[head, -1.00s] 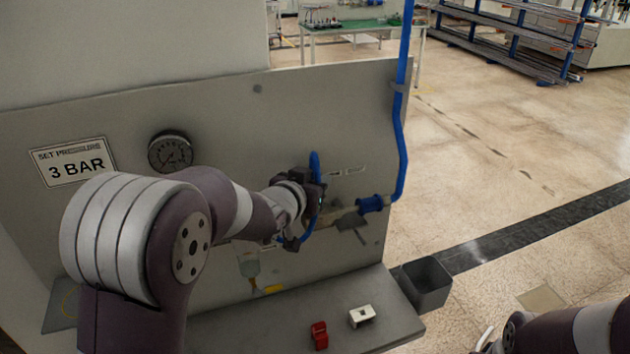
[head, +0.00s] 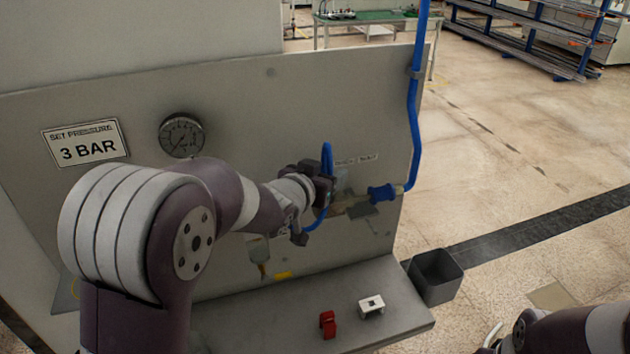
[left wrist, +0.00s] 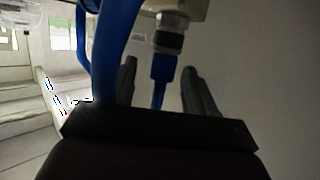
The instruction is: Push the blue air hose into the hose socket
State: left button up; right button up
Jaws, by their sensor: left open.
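The blue air hose (head: 327,158) loops up and down around my left gripper (head: 326,190) in front of the grey panel. In the left wrist view, the straight blue hose end (left wrist: 160,78) stands between the two fingers of my left gripper (left wrist: 162,88), with a gap at each side. Its top meets the dark and silver hose socket (left wrist: 169,35); how deep it sits inside I cannot tell. The left gripper is open. In the head view my arm and gripper hide most of the socket. Only part of my right arm shows at bottom right, without its gripper.
A pressure gauge (head: 182,135) and a "3 BAR" sign (head: 86,142) are on the panel. A blue fitting (head: 382,193) with a hose rising from it is right of my gripper. A red part (head: 327,324) and a white block (head: 371,306) lie on the ledge.

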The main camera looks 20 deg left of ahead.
pick_arm(q)
jog(key=v, duration=1.1)
jog(key=shift+s, duration=0.25)
